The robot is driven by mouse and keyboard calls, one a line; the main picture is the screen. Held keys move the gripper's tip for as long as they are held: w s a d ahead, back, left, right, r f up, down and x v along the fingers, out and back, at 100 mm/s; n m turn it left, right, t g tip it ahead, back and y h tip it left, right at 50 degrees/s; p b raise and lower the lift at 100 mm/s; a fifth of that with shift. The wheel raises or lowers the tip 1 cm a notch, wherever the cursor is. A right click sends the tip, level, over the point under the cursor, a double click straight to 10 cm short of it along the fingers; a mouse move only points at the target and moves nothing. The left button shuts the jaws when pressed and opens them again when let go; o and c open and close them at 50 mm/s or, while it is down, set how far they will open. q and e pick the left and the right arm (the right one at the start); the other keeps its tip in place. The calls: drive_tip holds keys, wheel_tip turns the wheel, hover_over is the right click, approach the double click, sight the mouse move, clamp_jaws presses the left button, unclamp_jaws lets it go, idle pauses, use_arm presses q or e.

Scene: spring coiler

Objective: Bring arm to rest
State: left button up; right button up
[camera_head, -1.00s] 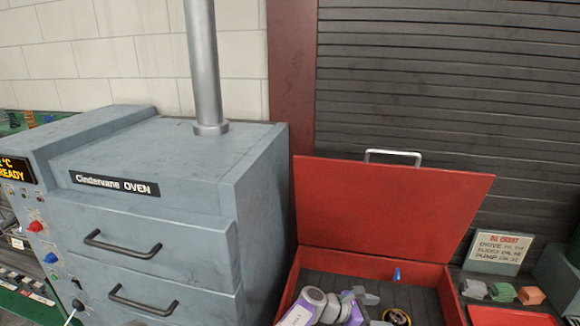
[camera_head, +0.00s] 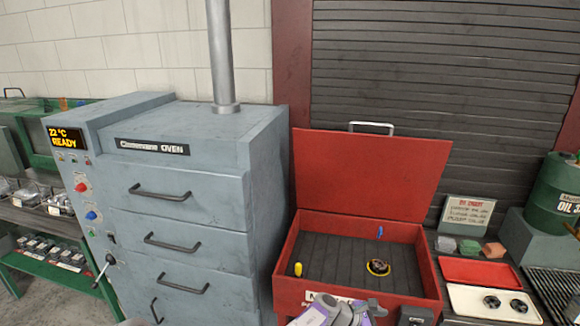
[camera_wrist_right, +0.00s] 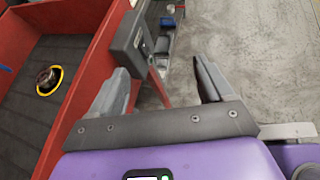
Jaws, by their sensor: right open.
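My right arm, purple and grey, shows at the bottom of the head view, with its gripper (camera_head: 352,312) at the front wall of the red open-lidded bin (camera_head: 300,234). In the right wrist view my right gripper (camera_wrist_right: 160,78) has its two grey fingers wide apart, with nothing held between them. It is outside the bin, whose red wall (camera_wrist_right: 85,85) runs along the left, and grey floor shows beyond the fingers. My left gripper is in neither view.
Inside the bin are a dark round part with a yellow ring (camera_head: 378,267), a yellow piece (camera_head: 298,269) and a blue piece (camera_head: 379,232). A grey oven (camera_head: 190,200) stands at left. Red (camera_head: 478,271) and cream (camera_head: 470,308) trays lie at right.

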drive_tip(key=s+d+f+m+g+y+b, duration=0.1)
drive_tip(key=s+d+f+m+y, duration=0.1)
drive_tip(key=s+f, duration=0.5)
drive_tip(key=s+d+f+m+g+y+b, duration=0.1)
drive_tip(key=s+d+f+m+g+y, duration=0.15)
drive_tip(key=f, duration=0.85)
drive_tip(key=s+a+f+m+y+b, duration=0.1)
drive_tip(key=s+a+f+m+y, duration=0.25)
drive_tip(key=s+f, duration=0.55)
drive_tip(key=s+a+f+m+y+b, duration=0.2)
drive_tip(key=s+a+f+m+y, duration=0.2)
drive_tip(key=s+a+m, duration=0.25)
use_arm(q)
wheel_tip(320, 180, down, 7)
drive_tip(key=b, duration=0.1)
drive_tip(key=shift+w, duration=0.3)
use_arm(e)
drive_tip(key=s+a+r+m+t+y, duration=0.1)
drive_tip(key=a+r+m+t+y, duration=0.2)
drive_tip(key=a+m, duration=0.4)
drive_tip(key=a+y, duration=0.1)
drive_tip(key=a, duration=0.3)
drive_tip(key=shift+s+y, duration=0.2)
drive_tip(key=shift+y, duration=0.1)
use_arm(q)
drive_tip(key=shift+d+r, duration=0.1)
